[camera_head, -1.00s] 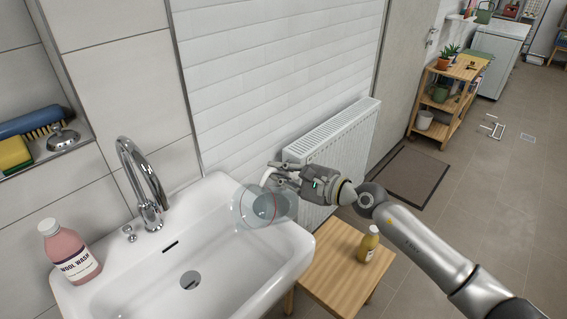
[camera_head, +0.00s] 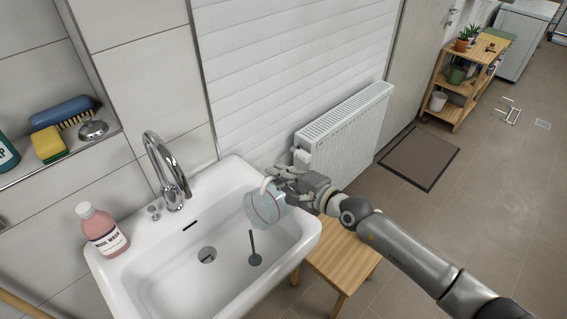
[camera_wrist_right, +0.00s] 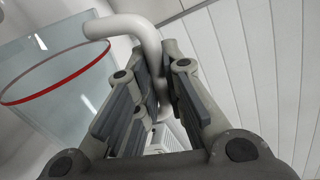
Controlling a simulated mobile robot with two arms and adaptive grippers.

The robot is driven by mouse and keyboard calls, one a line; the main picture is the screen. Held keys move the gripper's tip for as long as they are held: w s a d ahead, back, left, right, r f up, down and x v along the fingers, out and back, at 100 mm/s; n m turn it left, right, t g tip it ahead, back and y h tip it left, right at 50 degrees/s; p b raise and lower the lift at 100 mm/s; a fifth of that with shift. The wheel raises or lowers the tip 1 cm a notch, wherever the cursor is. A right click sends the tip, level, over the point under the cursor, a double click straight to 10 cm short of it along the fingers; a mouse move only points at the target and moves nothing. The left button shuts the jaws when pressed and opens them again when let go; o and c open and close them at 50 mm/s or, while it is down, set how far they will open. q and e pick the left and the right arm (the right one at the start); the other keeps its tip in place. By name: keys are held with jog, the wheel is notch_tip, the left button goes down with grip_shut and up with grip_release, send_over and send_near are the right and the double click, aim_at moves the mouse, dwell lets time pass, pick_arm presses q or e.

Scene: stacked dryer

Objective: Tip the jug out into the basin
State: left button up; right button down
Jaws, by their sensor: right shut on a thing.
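The jug (camera_head: 262,207) is clear, with a red band and a white handle. It is tilted over the right part of the white basin (camera_head: 225,182). My right gripper (camera_head: 278,182) is shut on its handle. In the right wrist view the jug's clear body (camera_wrist_right: 60,100) is at left, and the handle (camera_wrist_right: 140,32) runs between the fingers (camera_wrist_right: 158,85). A dark grey streak (camera_head: 252,245) with a rounded lower end shows below the jug in the basin; it looks like falling liquid. My left gripper is out of view.
A chrome tap (camera_head: 170,175) and a pink wool wash bottle (camera_head: 102,230) stand on the basin's back rim. A wooden stool (camera_head: 340,262) is right of the basin under my arm. A white radiator (camera_head: 345,135) is behind. A niche holds a brush (camera_head: 62,112) and sponge (camera_head: 48,145).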

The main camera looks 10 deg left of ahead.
aim_at(268, 179)
jog(key=shift+s+a+r+n+p, duration=0.45)
jog(key=shift+s+p, duration=0.2)
jog(key=shift+p, duration=0.75)
jog(key=s+p, duration=0.1)
jog(key=p, duration=0.1)
jog(key=a+r+n+p, duration=0.1)
jog(key=p, duration=0.1)
jog(key=shift+s+a+n+t+h, duration=0.2)
jog(key=shift+s+n+t+h, duration=0.1)
jog(key=shift+s+t, duration=0.1)
jog(key=shift+s+a+r+n+p, duration=0.1)
jog(key=shift+s+a+n+p, duration=0.35)
jog(key=shift+s+a+p, duration=0.25)
jog(key=shift+s+a+r+n+t, duration=0.1)
jog(key=shift+s+a+n+t, duration=0.2)
jog(key=shift+s+a+n, duration=0.25)
jog(key=shift+s+d, duration=0.1)
jog(key=shift+s, duration=0.1)
